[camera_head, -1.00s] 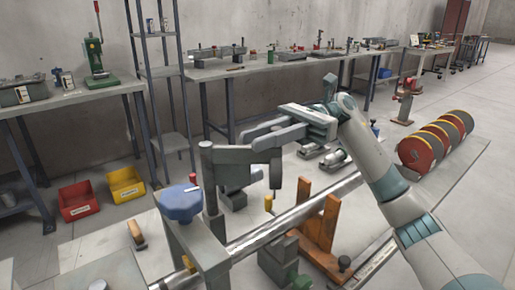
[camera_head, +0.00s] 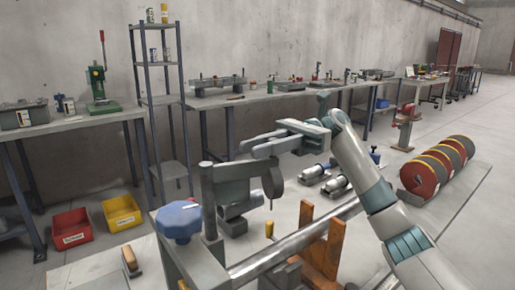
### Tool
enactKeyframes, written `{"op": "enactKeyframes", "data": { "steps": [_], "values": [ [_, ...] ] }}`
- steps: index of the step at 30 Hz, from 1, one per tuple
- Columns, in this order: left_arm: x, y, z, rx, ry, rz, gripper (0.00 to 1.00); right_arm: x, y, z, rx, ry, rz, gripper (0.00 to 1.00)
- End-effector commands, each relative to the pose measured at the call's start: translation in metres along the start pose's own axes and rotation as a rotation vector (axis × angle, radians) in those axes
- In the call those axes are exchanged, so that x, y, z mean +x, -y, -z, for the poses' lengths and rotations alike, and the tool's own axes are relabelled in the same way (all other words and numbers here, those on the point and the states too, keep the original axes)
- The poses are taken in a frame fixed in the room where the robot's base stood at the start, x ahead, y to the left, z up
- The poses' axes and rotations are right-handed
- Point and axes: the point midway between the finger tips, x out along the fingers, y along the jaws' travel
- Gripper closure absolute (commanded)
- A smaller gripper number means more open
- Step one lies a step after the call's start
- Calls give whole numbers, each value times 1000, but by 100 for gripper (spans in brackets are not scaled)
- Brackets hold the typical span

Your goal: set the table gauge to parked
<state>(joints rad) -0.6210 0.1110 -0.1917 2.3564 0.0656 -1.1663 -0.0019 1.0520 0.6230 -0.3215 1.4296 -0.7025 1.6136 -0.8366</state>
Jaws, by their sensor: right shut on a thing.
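The grey gauge, a post with a side arm (camera_head: 236,173), stands in the foreground beside a blue knob (camera_head: 178,220) with a white mark on top. I take this post and arm for the table gauge. A dark grey plate (camera_head: 273,181) hangs at the arm's right end. My right gripper (camera_head: 258,145) is just above the arm, its fingers pointing left. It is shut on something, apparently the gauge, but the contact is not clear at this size. My left gripper is not in view.
A long metal bar (camera_head: 290,246) runs past an orange bracket (camera_head: 324,246). Red and dark discs (camera_head: 422,174) stand at the right. Red (camera_head: 71,229) and yellow (camera_head: 121,213) bins lie on the floor at the left. Benches line the wall.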

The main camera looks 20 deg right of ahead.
Motion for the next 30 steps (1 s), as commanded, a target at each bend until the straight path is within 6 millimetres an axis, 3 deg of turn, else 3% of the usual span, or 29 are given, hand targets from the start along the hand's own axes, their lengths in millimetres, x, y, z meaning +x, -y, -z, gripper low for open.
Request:
{"op": "enactKeyframes", "data": {
  "steps": [26, 27, 28, 30],
  "values": [
    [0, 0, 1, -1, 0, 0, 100, -6, -2, -4, -5, 4, 8, 100],
    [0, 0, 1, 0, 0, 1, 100, -6, -2, -4, -4, 3, 9, 71],
    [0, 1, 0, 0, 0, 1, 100, -6, -2, -4, -4, 3, 9, 63],
    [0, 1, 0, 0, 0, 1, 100, -5, -1, -3, -3, 3, 7, 62]
  ]
}}
